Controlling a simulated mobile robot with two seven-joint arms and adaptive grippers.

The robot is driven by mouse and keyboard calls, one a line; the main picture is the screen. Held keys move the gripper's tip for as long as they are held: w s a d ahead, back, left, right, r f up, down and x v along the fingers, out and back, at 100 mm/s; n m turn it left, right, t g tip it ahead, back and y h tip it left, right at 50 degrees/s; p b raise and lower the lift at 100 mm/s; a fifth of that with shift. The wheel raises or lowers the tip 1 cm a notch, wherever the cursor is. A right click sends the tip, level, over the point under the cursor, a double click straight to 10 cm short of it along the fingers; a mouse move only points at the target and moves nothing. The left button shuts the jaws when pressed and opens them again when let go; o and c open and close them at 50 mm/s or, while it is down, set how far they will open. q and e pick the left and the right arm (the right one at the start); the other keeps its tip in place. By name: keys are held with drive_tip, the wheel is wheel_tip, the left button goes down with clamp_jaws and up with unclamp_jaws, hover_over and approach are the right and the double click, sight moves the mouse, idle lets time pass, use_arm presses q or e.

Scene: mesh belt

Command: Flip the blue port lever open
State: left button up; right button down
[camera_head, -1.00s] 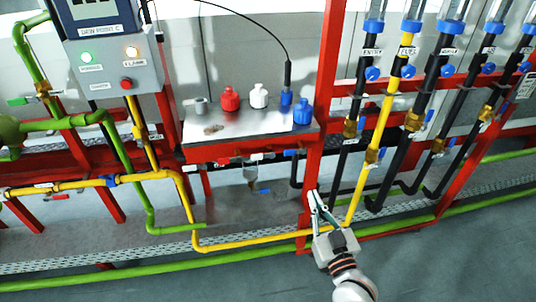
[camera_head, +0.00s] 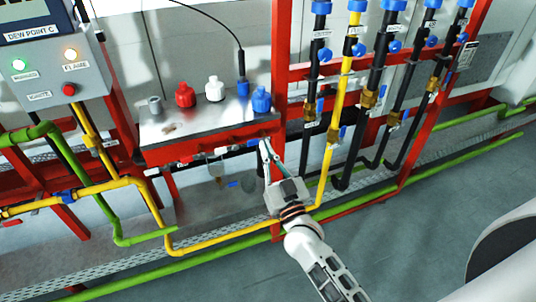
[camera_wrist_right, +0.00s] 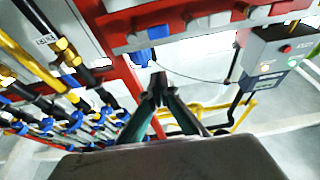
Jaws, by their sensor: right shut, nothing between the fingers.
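The blue port lever (camera_head: 253,142) is a small blue piece on the front of the red beam under the metal shelf, below the blue cap (camera_head: 261,99). In the right wrist view, a blue piece on the beam (camera_wrist_right: 157,32) appears to be this lever. My right gripper (camera_head: 264,143) is shut and empty, its tips close to the lever's right side. I cannot tell whether they touch. The tips also meet in the right wrist view (camera_wrist_right: 157,80). The fingers partly cover the port area. My left gripper is not in view.
The metal shelf (camera_head: 203,118) carries red, white and blue caps and a grey fitting. A yellow pipe (camera_head: 215,240) runs low below. The floor in front is clear.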

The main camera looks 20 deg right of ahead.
sight(258, 142)
drive_tip(key=w, duration=0.6)
drive_tip(key=shift+w+a+f, duration=0.1)
drive_tip(key=shift+f, duration=0.9)
drive_tip(key=shift+w, duration=0.1)
